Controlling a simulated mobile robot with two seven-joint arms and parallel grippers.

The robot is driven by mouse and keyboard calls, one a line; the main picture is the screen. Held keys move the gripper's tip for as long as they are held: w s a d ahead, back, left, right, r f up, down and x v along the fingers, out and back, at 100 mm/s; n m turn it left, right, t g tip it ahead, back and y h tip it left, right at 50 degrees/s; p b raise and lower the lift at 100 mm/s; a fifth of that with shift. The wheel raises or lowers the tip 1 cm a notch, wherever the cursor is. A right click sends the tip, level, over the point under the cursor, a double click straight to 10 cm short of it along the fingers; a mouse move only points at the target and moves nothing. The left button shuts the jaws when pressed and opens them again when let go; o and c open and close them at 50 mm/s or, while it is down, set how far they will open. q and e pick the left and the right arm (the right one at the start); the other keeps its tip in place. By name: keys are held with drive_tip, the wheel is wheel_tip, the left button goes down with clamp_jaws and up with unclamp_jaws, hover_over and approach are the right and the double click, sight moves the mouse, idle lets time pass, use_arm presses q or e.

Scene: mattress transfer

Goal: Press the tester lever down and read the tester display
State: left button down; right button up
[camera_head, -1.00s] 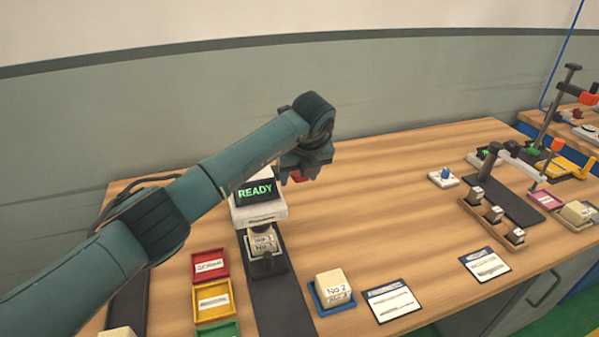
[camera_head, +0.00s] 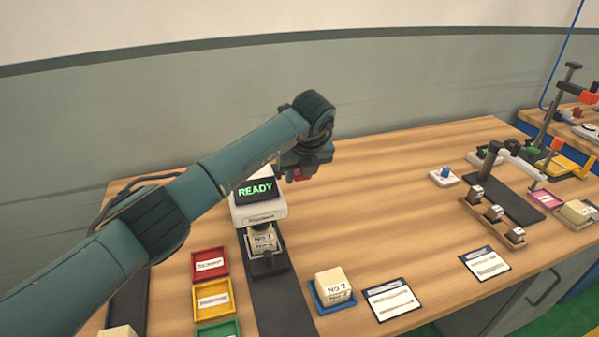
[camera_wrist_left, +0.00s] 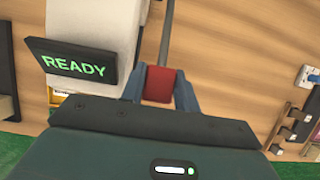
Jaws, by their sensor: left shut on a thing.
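The white tester (camera_head: 258,211) stands on a dark strip on the wooden table, and its black display (camera_head: 256,190) reads READY in green. The same display also shows in the left wrist view (camera_wrist_left: 76,65). A pale block (camera_head: 263,240) labelled No 3 sits in the tester under its head. My left gripper (camera_wrist_left: 158,86) is shut on the red lever grip (camera_wrist_left: 159,84), at the end of a thin grey rod. In the head view, my left gripper (camera_head: 304,171) is just right of the display, with a bit of red visible. My right gripper is not in view.
Red, yellow and green trays (camera_head: 213,298) lie left of the tester. A No 2 block (camera_head: 335,285) sits in a blue tray to the right, beside a label card (camera_head: 391,300). A wooden rack (camera_head: 492,217) with small blocks stands farther right. The table's middle is clear.

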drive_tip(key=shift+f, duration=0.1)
